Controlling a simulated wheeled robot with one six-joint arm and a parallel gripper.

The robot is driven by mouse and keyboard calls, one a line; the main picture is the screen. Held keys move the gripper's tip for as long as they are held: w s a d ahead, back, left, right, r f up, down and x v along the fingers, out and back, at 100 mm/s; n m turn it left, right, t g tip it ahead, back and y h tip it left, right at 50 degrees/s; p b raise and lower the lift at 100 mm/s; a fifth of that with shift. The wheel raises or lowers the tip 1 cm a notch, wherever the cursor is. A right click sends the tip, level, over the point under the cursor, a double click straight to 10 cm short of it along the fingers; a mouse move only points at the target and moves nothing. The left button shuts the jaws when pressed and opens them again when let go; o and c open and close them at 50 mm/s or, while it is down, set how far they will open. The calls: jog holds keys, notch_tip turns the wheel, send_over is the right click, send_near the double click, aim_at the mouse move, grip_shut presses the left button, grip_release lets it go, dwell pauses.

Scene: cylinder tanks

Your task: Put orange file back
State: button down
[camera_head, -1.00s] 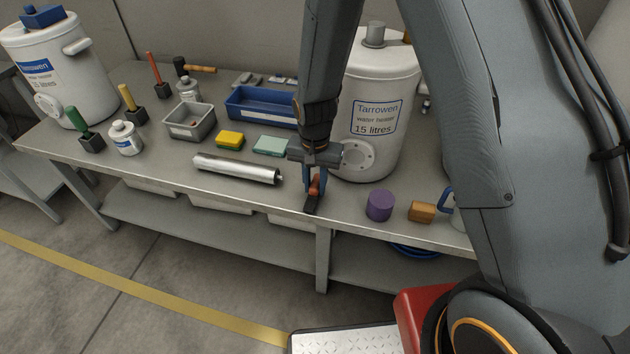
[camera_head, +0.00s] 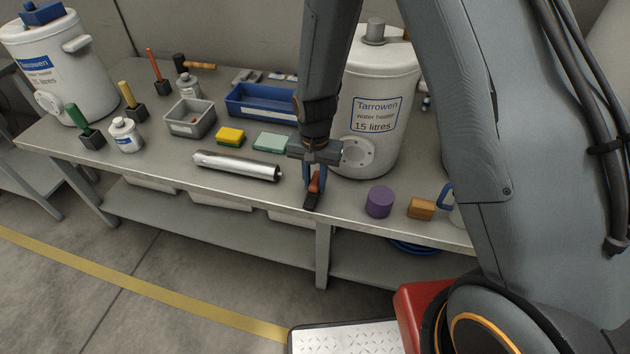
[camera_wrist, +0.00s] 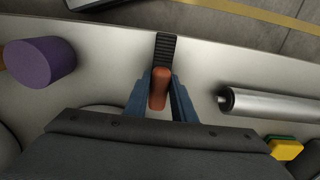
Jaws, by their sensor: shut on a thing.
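My gripper (camera_head: 313,186) points down near the front edge of the bench, between the silver cylinder and the purple cylinder. Its blue fingers are shut on the orange file (camera_wrist: 159,88), which has an orange handle and a dark ribbed strip. In the wrist view the fingers of my gripper (camera_wrist: 160,95) lie on either side of the handle, and the strip reaches toward the bench edge. Whether the strip touches the bench I cannot tell. Dark blocks hold upright handles: green (camera_head: 78,117), yellow (camera_head: 128,95) and orange-red (camera_head: 153,63).
The silver cylinder (camera_head: 237,167) lies left of my gripper; the purple cylinder (camera_head: 379,202) and a wooden block (camera_head: 421,209) are to the right. A white water heater (camera_head: 375,110) stands behind. A blue tray (camera_head: 262,112), grey bin (camera_head: 190,134) and sponge (camera_head: 230,136) are further left.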

jog(key=shift+f, duration=0.5)
jog(key=c, duration=1.7)
grip_release()
jog(key=shift+r, duration=0.1)
jog(key=shift+r+p, duration=1.7)
jog(key=shift+r, duration=0.75)
jog(key=o, duration=0.6)
